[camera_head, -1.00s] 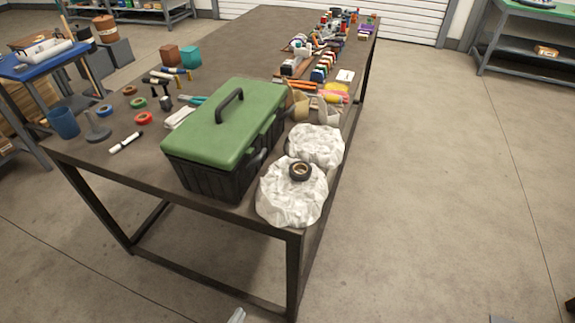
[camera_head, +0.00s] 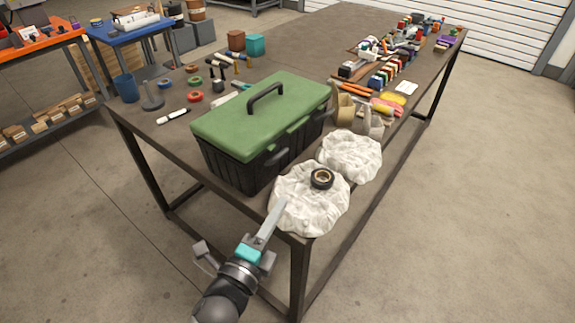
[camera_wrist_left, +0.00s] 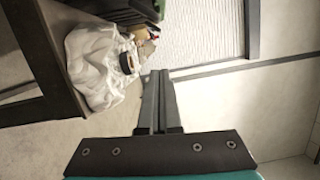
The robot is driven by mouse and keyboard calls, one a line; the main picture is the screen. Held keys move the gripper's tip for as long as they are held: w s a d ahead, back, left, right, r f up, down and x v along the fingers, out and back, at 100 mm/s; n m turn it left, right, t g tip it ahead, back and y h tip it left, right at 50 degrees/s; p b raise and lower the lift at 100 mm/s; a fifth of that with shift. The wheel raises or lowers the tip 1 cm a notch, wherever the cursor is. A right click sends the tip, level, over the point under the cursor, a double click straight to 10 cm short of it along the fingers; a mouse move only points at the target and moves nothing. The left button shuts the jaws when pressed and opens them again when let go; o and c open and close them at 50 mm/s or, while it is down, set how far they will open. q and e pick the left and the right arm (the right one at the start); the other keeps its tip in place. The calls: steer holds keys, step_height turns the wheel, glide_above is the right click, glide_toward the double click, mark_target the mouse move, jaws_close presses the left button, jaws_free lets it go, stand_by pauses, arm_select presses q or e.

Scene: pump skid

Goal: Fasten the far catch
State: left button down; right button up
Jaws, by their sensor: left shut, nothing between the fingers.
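A toolbox with a green lid (camera_head: 255,118) and a black ribbed body (camera_head: 236,172) stands on the table. The lid is down, with a dark handle on top. Two dark catches are on its right-facing side: the near catch (camera_head: 276,157) and the far catch (camera_head: 322,116). I cannot tell whether either is latched. My left gripper (camera_head: 281,207) is shut and empty, in front of the table's near edge, below the toolbox and apart from it. Its shut fingers also show in the left wrist view (camera_wrist_left: 155,90), with part of the toolbox at the top. My right gripper is out of view.
Two crumpled white cloths (camera_head: 350,157) lie beside the toolbox, the nearer (camera_head: 300,215) carrying a black tape roll (camera_head: 321,179). Cardboard pieces (camera_head: 345,105) stand beyond the far catch. Tape rolls and tools lie left of the toolbox. The floor to the right is clear.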

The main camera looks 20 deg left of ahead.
mark_target(277, 157)
arm_select(q)
steer(key=w, duration=0.3)
steer(key=w+d, duration=0.1)
steer(key=w, duration=0.6)
steer(key=shift+d+r, duration=0.1)
steer(key=shift+d, duration=0.05)
steer(key=shift+w+a+r, duration=0.1)
steer(key=shift+w+a, duration=0.15)
steer(key=shift+a, duration=0.35)
steer(key=shift+w+a+r, duration=0.1)
steer(key=shift+w+a, duration=0.1)
steer(key=shift+a, duration=0.45)
steer(key=shift+w+a, duration=0.25)
steer(key=shift+a, duration=0.35)
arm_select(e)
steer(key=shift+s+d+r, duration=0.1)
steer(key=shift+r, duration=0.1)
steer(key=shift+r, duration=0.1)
arm_select(q)
steer(key=shift+a+r+n+p, duration=0.1)
steer(key=shift+r+n+p, duration=0.25)
steer(key=shift+p, duration=0.5)
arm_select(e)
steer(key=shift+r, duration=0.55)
arm_select(q)
steer(key=shift+f, duration=0.1)
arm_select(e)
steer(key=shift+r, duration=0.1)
